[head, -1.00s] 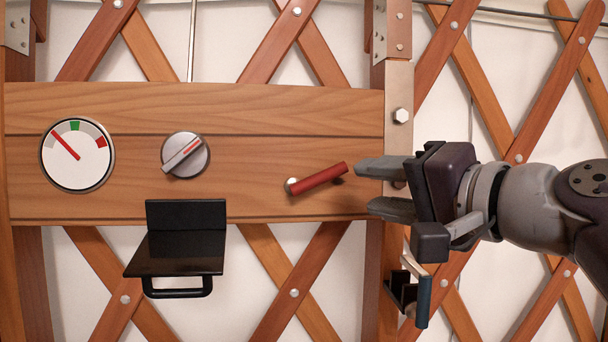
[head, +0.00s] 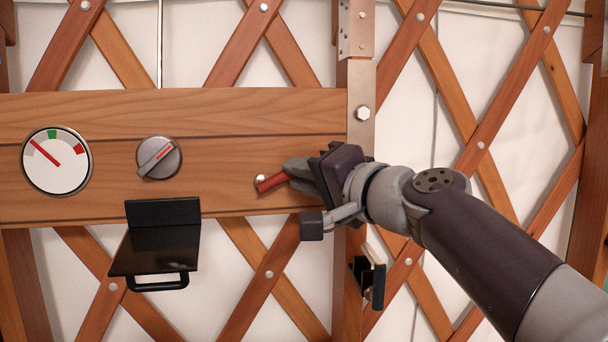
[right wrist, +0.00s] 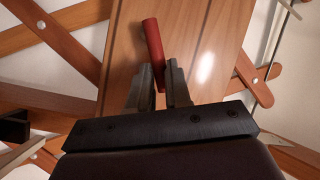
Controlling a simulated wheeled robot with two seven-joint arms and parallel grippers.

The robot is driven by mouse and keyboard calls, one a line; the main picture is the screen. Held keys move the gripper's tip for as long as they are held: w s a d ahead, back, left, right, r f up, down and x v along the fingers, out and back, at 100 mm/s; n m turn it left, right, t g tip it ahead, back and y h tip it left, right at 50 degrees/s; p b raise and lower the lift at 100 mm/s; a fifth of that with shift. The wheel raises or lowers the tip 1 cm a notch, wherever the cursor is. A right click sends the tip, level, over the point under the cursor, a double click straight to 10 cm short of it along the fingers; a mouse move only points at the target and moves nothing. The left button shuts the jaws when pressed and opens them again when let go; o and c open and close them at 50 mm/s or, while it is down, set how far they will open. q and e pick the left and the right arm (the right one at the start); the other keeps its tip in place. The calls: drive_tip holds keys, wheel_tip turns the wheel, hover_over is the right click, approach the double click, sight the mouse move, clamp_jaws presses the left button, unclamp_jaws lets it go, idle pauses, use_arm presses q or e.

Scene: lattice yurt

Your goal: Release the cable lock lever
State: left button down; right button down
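The red lever (head: 271,183) is mounted on the wooden plank by a silver pivot and slants up to the right. It also shows in the right wrist view (right wrist: 153,45). My right gripper (head: 297,171) reaches in from the right, and its fingers lie close on both sides of the lever's outer part. In the right wrist view the lever runs between the two fingers (right wrist: 160,75), with almost no gap beside it. The fingers hide the lever's free end in the head view. My left gripper is not in view.
The plank (head: 230,120) also carries a round gauge (head: 56,161) and a grey knob (head: 158,157). A black flap with a handle (head: 155,250) juts out below. A small bracket with a dark handle (head: 372,281) sits beneath my right wrist. Lattice wall lies behind.

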drive_tip(key=f+m+b, duration=0.1)
drive_tip(key=b, duration=0.1)
drive_tip(key=m+t+b, duration=0.1)
drive_tip(key=b, duration=0.2)
drive_tip(key=shift+w+d+f+m+y+b, duration=0.1)
drive_tip(key=shift+f+m+y+b, duration=0.2)
drive_tip(key=shift+f+m+b, duration=0.1)
drive_tip(key=c, duration=1.4)
unclamp_jaws()
drive_tip(key=o, duration=0.3)
drive_tip(key=shift+w, duration=0.1)
drive_tip(key=b+v, duration=0.6)
drive_tip(key=v, duration=0.5)
drive_tip(key=shift+s+d+f+b, duration=0.1)
drive_tip(key=shift+s+f+b, duration=0.05)
drive_tip(key=shift+s+b, duration=0.2)
